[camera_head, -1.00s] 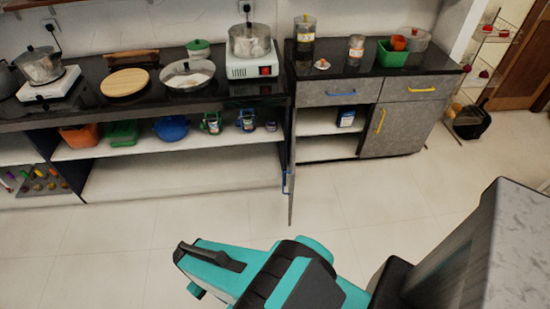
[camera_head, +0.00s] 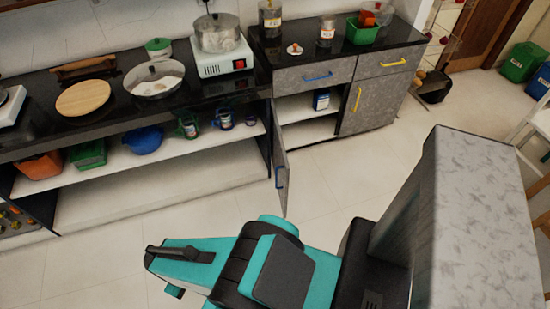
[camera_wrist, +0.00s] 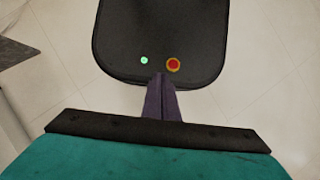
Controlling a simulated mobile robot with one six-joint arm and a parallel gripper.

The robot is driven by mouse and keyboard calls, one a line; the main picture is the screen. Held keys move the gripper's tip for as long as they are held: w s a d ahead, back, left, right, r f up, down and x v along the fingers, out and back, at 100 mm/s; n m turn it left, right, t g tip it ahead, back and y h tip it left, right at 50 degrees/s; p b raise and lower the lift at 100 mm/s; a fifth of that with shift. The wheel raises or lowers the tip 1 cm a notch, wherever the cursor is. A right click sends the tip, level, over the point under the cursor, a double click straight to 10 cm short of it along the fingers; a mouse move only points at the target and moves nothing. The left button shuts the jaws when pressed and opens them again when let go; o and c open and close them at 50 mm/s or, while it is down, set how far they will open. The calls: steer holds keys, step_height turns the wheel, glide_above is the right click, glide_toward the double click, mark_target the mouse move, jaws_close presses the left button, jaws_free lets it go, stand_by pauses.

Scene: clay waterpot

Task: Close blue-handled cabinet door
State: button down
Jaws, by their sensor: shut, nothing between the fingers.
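The blue-handled cabinet door (camera_head: 282,168) stands open in the head view, swung out from the left side of the grey cabinet and seen nearly edge-on. Its blue handle (camera_head: 279,177) shows near the door's outer edge. The cabinet's open compartment (camera_head: 300,130) shows a shelf with a small blue box on it. In the wrist view my gripper (camera_wrist: 162,80) has its dark fingers together and empty, above my own black base. In the head view my teal arm is folded low in front of the door, apart from it; the fingertips are not clear there.
A drawer with a blue handle (camera_head: 317,77) sits above the opening, and a yellow-handled door (camera_head: 358,98) to its right is closed. Open shelves (camera_head: 150,185) run along the left. The pale floor (camera_head: 90,265) before the cabinets is clear. Chairs (camera_head: 538,125) stand at the far right.

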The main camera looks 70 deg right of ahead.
steer(key=shift+a, duration=0.2)
steer(key=w+d+r+m+h+b, duration=0.1)
steer(key=w+d+m+b, duration=0.2)
steer(key=w+d+m, duration=0.7)
steer(key=w+d+r+m+h+b, duration=0.1)
steer(key=w+d+m+h+b, duration=0.2)
steer(key=d, duration=1.3)
steer(key=s+d+r+m+b, duration=0.2)
steer(key=d+r+m, duration=0.2)
steer(key=d, duration=0.6)
steer(key=s+d+r+m+g+b, duration=0.1)
steer(key=d+r+m, duration=0.4)
steer(key=d, duration=0.5)
steer(key=s+d+r+m+g+h+b, duration=0.1)
steer(key=s+d+r+m+b, duration=0.2)
steer(key=d+m, duration=0.5)
steer(key=shift+s+d+r+b, duration=0.4)
steer(key=shift+s+d+r, duration=0.2)
steer(key=shift+d+r, duration=0.3)
steer(key=shift+d+f, duration=0.1)
steer(key=shift+f, duration=0.05)
